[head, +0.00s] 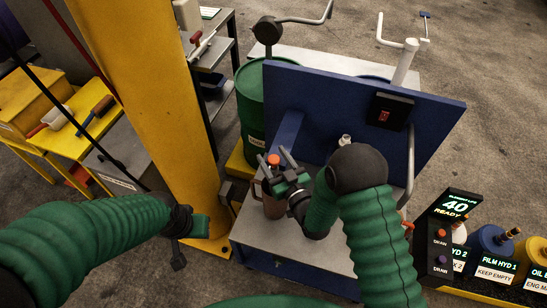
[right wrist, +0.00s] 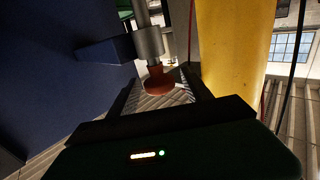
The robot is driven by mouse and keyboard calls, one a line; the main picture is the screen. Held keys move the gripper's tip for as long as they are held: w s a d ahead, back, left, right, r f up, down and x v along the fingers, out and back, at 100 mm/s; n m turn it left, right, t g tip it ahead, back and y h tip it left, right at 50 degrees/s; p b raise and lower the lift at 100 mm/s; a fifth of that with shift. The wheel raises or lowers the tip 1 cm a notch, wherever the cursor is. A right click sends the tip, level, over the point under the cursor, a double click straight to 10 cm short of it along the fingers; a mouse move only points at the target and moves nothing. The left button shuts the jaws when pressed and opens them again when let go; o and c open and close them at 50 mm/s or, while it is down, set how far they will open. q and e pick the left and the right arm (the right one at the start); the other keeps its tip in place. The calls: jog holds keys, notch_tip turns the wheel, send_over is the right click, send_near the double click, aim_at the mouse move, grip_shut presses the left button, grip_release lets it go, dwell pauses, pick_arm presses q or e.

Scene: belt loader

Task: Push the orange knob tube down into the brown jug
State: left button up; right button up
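The brown jug (head: 273,208) stands upright on the grey cart top, at its left end by the blue panel. The orange knob (head: 273,159) shows above it; the tube below is mostly hidden by my gripper. My right gripper (head: 278,161) is open above the jug, with one finger on each side of the knob. In the right wrist view the red-orange knob (right wrist: 160,80) lies between the spread fingers (right wrist: 163,92), with a visible gap at the sides. My left gripper (head: 178,240) is dark, low beside the yellow column; its fingers cannot be made out.
The blue panel (head: 335,115) rises close behind the jug. A green drum (head: 250,110) and the yellow column (head: 150,110) stand to the left. A display box (head: 445,240) and labelled containers (head: 490,255) are at the lower right. The cart top (head: 320,255) is clear in front.

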jog(key=shift+s+r, duration=0.1)
jog(key=shift+s, duration=0.05)
jog(key=v, duration=1.6)
jog(key=shift+s+d, duration=0.2)
jog(key=shift+s, duration=0.15)
jog(key=shift+a, duration=0.1)
jog(key=shift+w, duration=0.1)
